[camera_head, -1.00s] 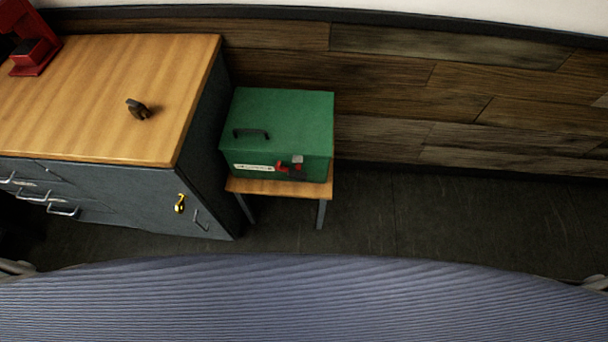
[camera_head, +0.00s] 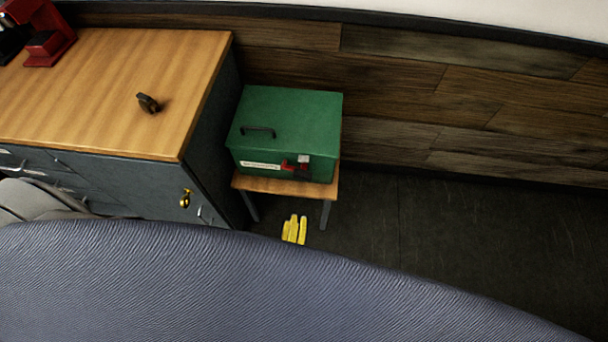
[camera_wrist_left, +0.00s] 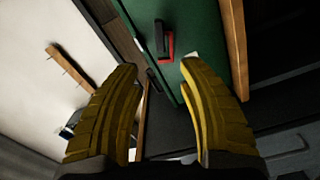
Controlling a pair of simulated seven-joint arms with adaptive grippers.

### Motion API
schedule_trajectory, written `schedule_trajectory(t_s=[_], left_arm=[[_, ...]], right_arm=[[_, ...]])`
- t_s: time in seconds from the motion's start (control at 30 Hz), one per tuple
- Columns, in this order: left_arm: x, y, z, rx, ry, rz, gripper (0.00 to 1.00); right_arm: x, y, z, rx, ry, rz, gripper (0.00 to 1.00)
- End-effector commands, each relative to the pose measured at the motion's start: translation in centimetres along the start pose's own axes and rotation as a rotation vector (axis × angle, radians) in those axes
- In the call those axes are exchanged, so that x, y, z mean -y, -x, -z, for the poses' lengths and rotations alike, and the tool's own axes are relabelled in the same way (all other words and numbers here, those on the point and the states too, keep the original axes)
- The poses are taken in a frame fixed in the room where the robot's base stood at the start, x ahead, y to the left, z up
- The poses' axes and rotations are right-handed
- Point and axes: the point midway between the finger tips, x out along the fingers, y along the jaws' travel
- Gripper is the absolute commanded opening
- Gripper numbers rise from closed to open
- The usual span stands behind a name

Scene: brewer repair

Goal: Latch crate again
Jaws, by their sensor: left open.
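The green crate (camera_head: 285,110) stands on a small wooden stool with its lid down and a black handle (camera_head: 258,132) on top. A red latch (camera_head: 293,166) with a pale piece beside it is on the crate's front, right of a white label. I cannot tell whether the latch is fastened. My left gripper (camera_head: 294,229) shows as yellow fingertips just below the stool, apart from the crate. In the left wrist view the gripper (camera_wrist_left: 162,72) is open and empty, with the crate (camera_wrist_left: 205,38) and the red and black latch (camera_wrist_left: 165,42) beyond its fingertips. My right gripper is out of view.
The stool (camera_head: 285,187) has a narrow top. A grey cabinet with a wooden top (camera_head: 110,125) stands to the left, bearing a dark small object (camera_head: 148,103) and a red machine (camera_head: 45,40). A gold padlock (camera_head: 185,199) hangs on its front. Floor to the right is clear.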

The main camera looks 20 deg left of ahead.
Motion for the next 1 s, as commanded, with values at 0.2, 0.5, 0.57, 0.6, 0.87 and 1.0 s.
schedule_trajectory(t_s=[0.2,0.5,0.57,0.6,0.87,1.0], left_arm=[[-0.1,-2.1,0.2,-0.008,0.0,-0.004,0.4],[-0.1,-7.5,0.2,-0.006,-0.004,-0.005,0.4],[-0.1,-8.7,0.3,-0.007,-0.003,-0.005,0.4],[-0.1,-9.4,0.3,-0.007,-0.004,-0.005,0.4],[-0.1,-13.7,0.2,-0.006,-0.003,-0.004,0.4],[0.0,-15.3,0.2,-0.006,-0.003,-0.003,0.4]], right_arm=[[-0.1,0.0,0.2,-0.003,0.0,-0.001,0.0],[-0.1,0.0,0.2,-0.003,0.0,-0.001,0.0],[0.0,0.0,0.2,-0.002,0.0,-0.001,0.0],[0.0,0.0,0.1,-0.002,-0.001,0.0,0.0],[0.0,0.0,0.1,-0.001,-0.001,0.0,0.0],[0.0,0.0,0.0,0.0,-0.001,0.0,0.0]])
